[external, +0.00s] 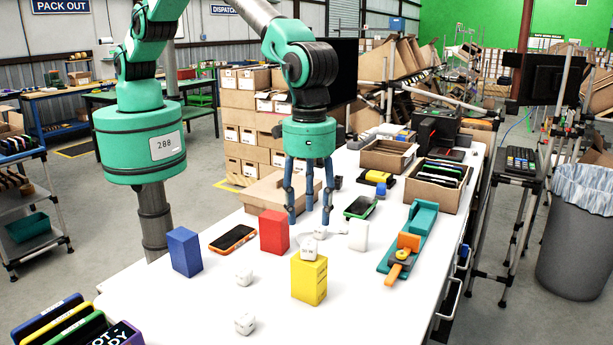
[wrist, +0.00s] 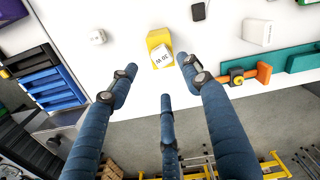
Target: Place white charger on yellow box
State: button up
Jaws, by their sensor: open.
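The yellow box (external: 309,283) stands upright on the white table. A small white charger (external: 308,247) rests on its top. In the wrist view, this charger, marked "30 W" (wrist: 163,57), covers the lower part of the yellow box (wrist: 158,39). My gripper (external: 309,221) is open with its fingers spread and pointing down, apart from the charger and above it. In the wrist view, the gripper (wrist: 158,72) has nothing between its fingers. More white chargers lie on the table: one (external: 244,277) left of the box and one (external: 245,323) nearer the front.
A red box (external: 274,231), a blue box (external: 185,252) and an orange-edged phone (external: 232,239) stand or lie to the left. A white box (external: 358,236) and a teal and orange tool (external: 408,243) are to the right. Open cartons (external: 440,184) are farther back.

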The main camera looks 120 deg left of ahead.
jog(key=shift+r, duration=1.5)
jog(key=s+a+r+m+t, duration=0.1)
jog(key=s+a+r, duration=0.5)
jog(key=r, duration=0.5)
jog(key=s+a+r+m+t, duration=0.1)
jog(key=s+a+r, duration=0.3)
jog(key=s+r, duration=0.55)
jog(key=s+a+r, duration=0.5)
jog(key=r, duration=0.8)
jog(key=s+a+r+m+t, duration=0.1)
jog(key=s+a+r, duration=0.1)
jog(key=s, duration=0.5)
jog(key=s+a+r, duration=0.2)
jog(key=s+r, duration=0.1)
jog(key=s, duration=0.4)
jog(key=s+a+r+m+t, duration=0.1)
jog(key=s+a+r, duration=0.15)
jog(key=s, duration=0.45)
jog(key=s+a+f, duration=0.2)
jog(key=s, duration=0.7)
jog(key=s+a+f+m+t, duration=0.1)
jog(key=s+f, duration=0.2)
jog(key=s, duration=0.6)
jog(key=shift+s+a+m+t, duration=0.3)
jog(key=shift+s+a, duration=0.1)
